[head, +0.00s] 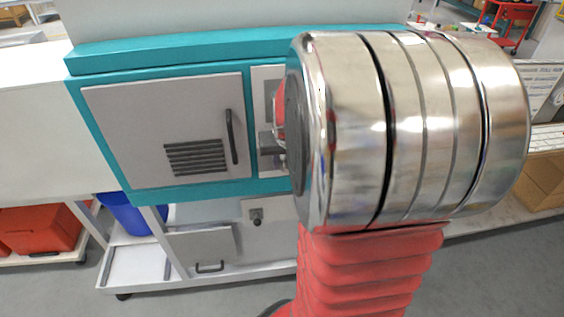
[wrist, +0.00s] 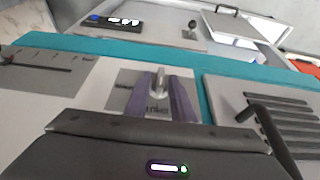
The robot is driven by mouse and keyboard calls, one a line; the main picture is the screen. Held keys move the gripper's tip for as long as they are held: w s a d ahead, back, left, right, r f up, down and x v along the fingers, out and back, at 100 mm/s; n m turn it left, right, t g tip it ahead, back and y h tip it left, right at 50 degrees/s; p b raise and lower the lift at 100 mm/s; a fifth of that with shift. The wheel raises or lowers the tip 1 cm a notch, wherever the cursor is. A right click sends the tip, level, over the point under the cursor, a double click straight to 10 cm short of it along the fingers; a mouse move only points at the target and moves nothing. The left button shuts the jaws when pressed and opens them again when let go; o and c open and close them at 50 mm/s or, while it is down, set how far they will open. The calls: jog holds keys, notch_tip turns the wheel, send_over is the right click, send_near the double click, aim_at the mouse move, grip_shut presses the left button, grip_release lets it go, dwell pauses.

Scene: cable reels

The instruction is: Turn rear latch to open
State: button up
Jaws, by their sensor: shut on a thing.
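A small metal latch (wrist: 158,77) stands on a grey plate (wrist: 121,88) on the cabinet front in the wrist view. My gripper (wrist: 160,100) has one dark finger on each side of the latch and is shut on it. In the head view my gripper (head: 270,143) reaches the narrow pale panel right of the grey door. There the latch is hidden by my gripper and my large metal wrist joint. I cannot tell from these frames how far the latch is turned.
The teal-framed cabinet (head: 160,58) has a shut grey door (head: 150,120) with a black bar handle (head: 232,136) and vent slots, close beside my gripper. Below are a lower drawer (head: 203,250), a blue bin (head: 128,214) and red bins (head: 38,229). My arm hides the right side.

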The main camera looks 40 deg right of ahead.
jog(key=shift+a, duration=0.2)
grip_shut()
jog(key=shift+d, duration=0.1)
jog(key=shift+d+t+y, duration=0.15)
jog(key=shift+t+y, duration=0.35)
jog(key=shift+y, duration=0.3)
jog(key=shift+s+d+m+t+y, duration=0.2)
jog(key=shift+m+t+y, duration=0.3)
jog(key=shift+t+y, duration=0.25)
jog(key=shift+s+d+f+m+t+y, duration=0.25)
jog(key=shift+m+t+y, duration=0.35)
jog(key=shift+t+y, duration=0.95)
jog(key=shift+w+f+m+t+y, duration=0.1)
jog(key=shift+f+m+t+y, duration=0.4)
jog(key=shift+t+y, duration=1)
jog(key=shift+s+d+f+m+t+y, duration=0.15)
jog(key=shift+m+t+y, duration=0.55)
jog(key=shift+t+y, duration=0.8)
